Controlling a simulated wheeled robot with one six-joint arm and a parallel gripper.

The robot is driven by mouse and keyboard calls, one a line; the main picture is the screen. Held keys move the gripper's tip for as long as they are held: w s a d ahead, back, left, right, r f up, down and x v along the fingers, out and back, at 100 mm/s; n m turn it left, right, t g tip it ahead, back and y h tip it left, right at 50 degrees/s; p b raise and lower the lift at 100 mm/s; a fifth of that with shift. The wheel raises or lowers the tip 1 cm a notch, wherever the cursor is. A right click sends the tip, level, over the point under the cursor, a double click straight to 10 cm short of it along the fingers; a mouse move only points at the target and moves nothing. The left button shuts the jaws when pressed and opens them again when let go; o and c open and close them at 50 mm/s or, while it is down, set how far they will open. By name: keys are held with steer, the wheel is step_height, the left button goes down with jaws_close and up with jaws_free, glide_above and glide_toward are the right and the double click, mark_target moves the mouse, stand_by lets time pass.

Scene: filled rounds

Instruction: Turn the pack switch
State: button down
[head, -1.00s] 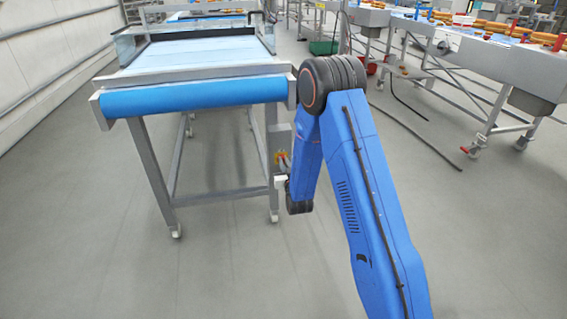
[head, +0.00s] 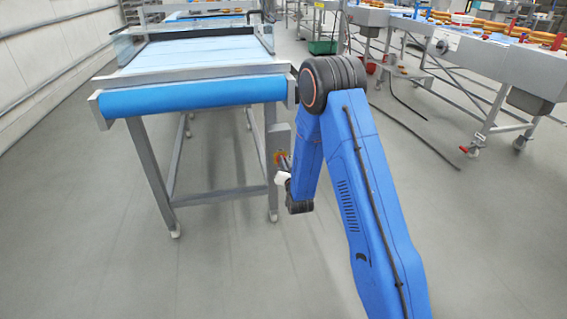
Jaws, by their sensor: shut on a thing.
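The pack switch (head: 279,158) shows as a small orange-yellow spot on a grey box at the right front leg of the blue-belted conveyor. My gripper (head: 283,163) is at the switch, shut on it, just left of my blue forearm. The fingers look small and dark, and they cover part of the switch. The exact angle of its knob is too small to read. A pale part of my wrist shows tilted just below the fingers.
The conveyor (head: 190,97) stands at left with its blue roller end facing me. A second line (head: 480,55) with round baked goods stands at right. A dark cable (head: 420,134) lies on the floor between. The near floor is clear.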

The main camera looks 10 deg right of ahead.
steer(key=shift+f+m, duration=0.1)
steer(key=shift+m, duration=0.5)
steer(key=c, duration=1.8)
jaws_free()
